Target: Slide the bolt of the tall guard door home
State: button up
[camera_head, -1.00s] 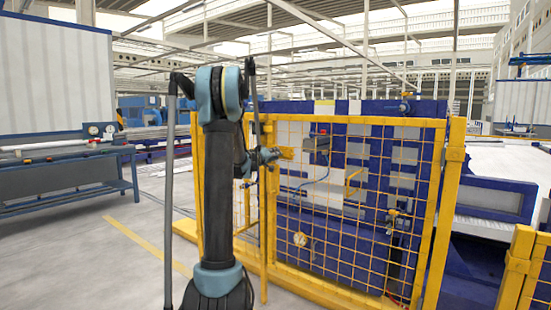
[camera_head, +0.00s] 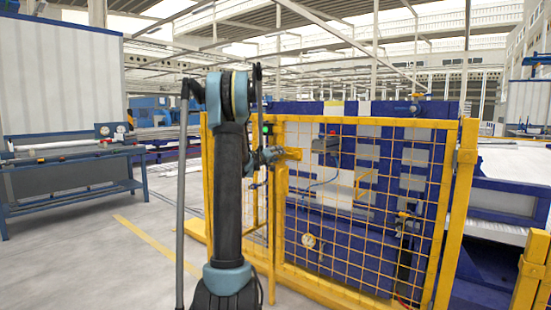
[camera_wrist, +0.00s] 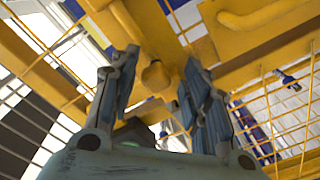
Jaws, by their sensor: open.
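The tall guard door (camera_head: 375,120) is a yellow frame with wire mesh at the middle right of the head view. A yellow bolt plate (camera_head: 292,154) sits at its left edge, at mid height. My gripper (camera_head: 276,155) is at that plate. In the wrist view my gripper (camera_wrist: 161,68) is open, with one finger on each side of a round yellow knob (camera_wrist: 155,76). The knob appears to be the bolt's handle. I cannot tell whether either finger touches it. The bolt's far end cannot be made out.
A blue machine (camera_head: 345,225) stands behind the mesh. A yellow post (camera_head: 460,205) stands to the right, with another yellow frame (camera_head: 527,275) at the lower right. A blue bench (camera_head: 70,165) is at the left. The floor (camera_head: 90,260) between bench and fence is clear.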

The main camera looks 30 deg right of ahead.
jog(key=v, duration=1.2)
jog(key=s+a+f+n+g+y, duration=0.1)
jog(key=s+a+f+y, duration=0.4)
jog(key=s+a, duration=0.8)
jog(key=s+a+f+n+g+y, duration=0.1)
jog(key=s+a+f+y, duration=0.5)
jog(key=s+a+f, duration=0.6)
jog(key=s+a+f+n+g+y, duration=0.2)
jog(key=s+a+f+y, duration=0.3)
jog(key=s+a+f, duration=0.4)
jog(key=s+a+g, duration=0.1)
jog(key=s+a, duration=0.4)
jog(key=s, duration=0.3)
jog(key=shift+s+f, duration=0.25)
jog(key=shift+s, duration=0.1)
